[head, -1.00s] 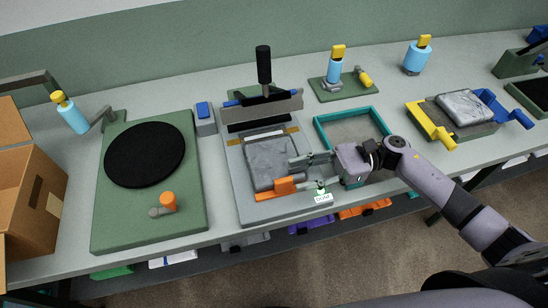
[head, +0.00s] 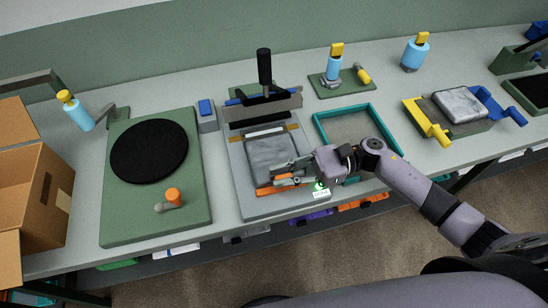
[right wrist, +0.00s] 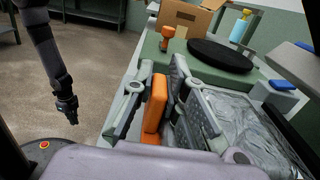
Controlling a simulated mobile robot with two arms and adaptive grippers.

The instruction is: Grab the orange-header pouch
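The pouch (head: 272,155) is grey and crinkled and lies flat on the grey plate of the press. Its orange header (head: 266,190) is along the near edge. My right gripper (head: 284,173) reaches in from the right at that edge. In the right wrist view the orange header (right wrist: 155,103) stands between the two fingers of my right gripper (right wrist: 160,98), with a gap visible on the left finger's side. The fingers look open around it; firm contact does not show. My left gripper (right wrist: 68,108) hangs off to the side over the floor, small and dark.
The press with its black handle (head: 264,66) stands behind the pouch. A teal-rimmed tray (head: 318,125) is right of it. A green board (head: 195,170) with a black disc is left.

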